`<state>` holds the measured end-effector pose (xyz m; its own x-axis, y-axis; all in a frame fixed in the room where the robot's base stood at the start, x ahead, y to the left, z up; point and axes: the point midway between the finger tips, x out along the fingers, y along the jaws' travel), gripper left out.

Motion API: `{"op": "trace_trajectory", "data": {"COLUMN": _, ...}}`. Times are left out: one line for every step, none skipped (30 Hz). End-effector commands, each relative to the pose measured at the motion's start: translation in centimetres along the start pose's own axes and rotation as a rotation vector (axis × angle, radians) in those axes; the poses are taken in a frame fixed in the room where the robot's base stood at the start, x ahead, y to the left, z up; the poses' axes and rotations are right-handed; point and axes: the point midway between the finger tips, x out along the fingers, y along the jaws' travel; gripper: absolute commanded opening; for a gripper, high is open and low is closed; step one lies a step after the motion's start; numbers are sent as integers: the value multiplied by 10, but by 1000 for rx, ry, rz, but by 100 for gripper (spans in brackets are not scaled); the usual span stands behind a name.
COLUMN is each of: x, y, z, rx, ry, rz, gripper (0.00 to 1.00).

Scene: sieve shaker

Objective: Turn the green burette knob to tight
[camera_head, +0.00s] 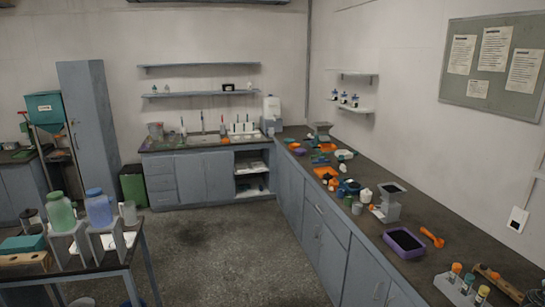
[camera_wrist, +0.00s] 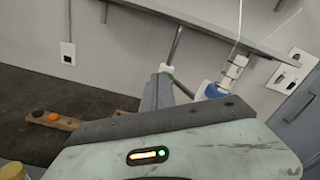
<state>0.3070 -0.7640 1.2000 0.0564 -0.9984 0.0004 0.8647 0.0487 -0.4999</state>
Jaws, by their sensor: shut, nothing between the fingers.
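I cannot make out a green burette knob in either view. In the wrist view, a thin, pale upright tube rises above a blue and white fitting (camera_wrist: 228,78). I cannot tell whether this is the burette. A grey metal rod with a white clamp-like piece (camera_wrist: 166,69) stands to its left. A pale grey-green body with a dark top edge and a small lit indicator (camera_wrist: 148,155) fills the lower part and hides what lies behind it.
The right-hand counter (camera_head: 350,222) is crowded, with a purple tray (camera_head: 388,240), an orange scoop (camera_head: 432,237) and a tube rack (camera_head: 449,289). A wooden block (camera_wrist: 68,124) lies by the wall in the wrist view. The middle floor (camera_head: 235,245) is clear.

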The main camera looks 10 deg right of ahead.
Motion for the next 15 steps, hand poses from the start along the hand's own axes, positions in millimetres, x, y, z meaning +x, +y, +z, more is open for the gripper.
{"op": "trace_trajectory", "data": {"x": 8, "y": 0, "z": 0, "rx": 0, "ry": 0, "rz": 0, "gripper": 0}}
{"op": "trace_trajectory", "data": {"x": 12, "y": 1, "z": 0, "rx": 0, "ry": 0, "rz": 0, "gripper": 0}}
{"op": "trace_trajectory", "data": {"x": 18, "y": 1, "z": 1, "rx": 0, "ry": 0, "rz": 0, "gripper": 0}}
{"op": "trace_trajectory", "data": {"x": 22, "y": 1, "z": 1, "rx": 0, "ry": 0, "rz": 0, "gripper": 0}}
{"op": "trace_trajectory", "data": {"x": 27, "y": 1, "z": 1, "rx": 0, "ry": 0, "rz": 0, "gripper": 0}}
{"op": "trace_trajectory", "data": {"x": 33, "y": 1, "z": 1, "rx": 0, "ry": 0, "rz": 0, "gripper": 0}}
{"op": "trace_trajectory", "data": {"x": 38, "y": 1, "z": 0, "rx": 0, "ry": 0, "rz": 0, "gripper": 0}}
{"op": "trace_trajectory", "data": {"x": 42, "y": 1, "z": 0, "rx": 0, "ry": 0, "rz": -1, "gripper": 0}}
{"op": "trace_trajectory", "data": {"x": 48, "y": 0, "z": 0, "rx": 0, "ry": 1, "rz": -1, "gripper": 0}}
{"op": "trace_trajectory", "data": {"x": 51, "y": 0, "z": 0, "rx": 0, "ry": 1, "rz": -1, "gripper": 0}}
{"op": "trace_trajectory", "data": {"x": 54, "y": 0, "z": 0, "rx": 0, "ry": 0, "rz": -1, "gripper": 0}}
{"op": "trace_trajectory", "data": {"x": 57, "y": 0, "z": 0, "rx": 0, "ry": 0, "rz": 0, "gripper": 0}}
{"op": "trace_trajectory", "data": {"x": 59, "y": 0, "z": 0, "rx": 0, "ry": 0, "rz": 0, "gripper": 0}}
{"op": "trace_trajectory", "data": {"x": 60, "y": 0, "z": 0, "rx": 0, "ry": 0, "rz": 0, "gripper": 0}}
{"op": "trace_trajectory", "data": {"x": 60, "y": 0, "z": 0, "rx": 0, "ry": 0, "rz": 0, "gripper": 0}}
